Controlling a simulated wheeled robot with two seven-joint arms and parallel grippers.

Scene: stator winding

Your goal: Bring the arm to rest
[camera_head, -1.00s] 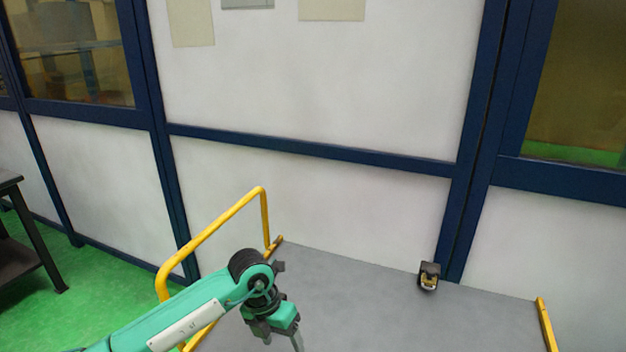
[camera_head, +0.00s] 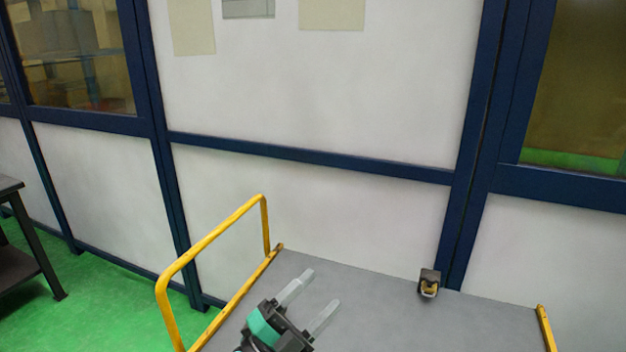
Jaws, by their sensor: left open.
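My left gripper (camera_head: 309,300) is at the bottom of the head view, left of centre. Its two pale fingers are spread apart, point up and to the right in the picture, and hold nothing. It shows in front of the grey platform (camera_head: 375,300); its height above the surface is hard to tell. Most of my left arm is below the picture's edge. My right gripper is not in view.
A yellow rail (camera_head: 213,237) runs along the platform's left side, close to my left gripper. A small black and yellow device (camera_head: 429,284) stands at the back. A white panel wall (camera_head: 310,200) with blue frames closes the rear. A dark table (camera_head: 25,250) stands far left.

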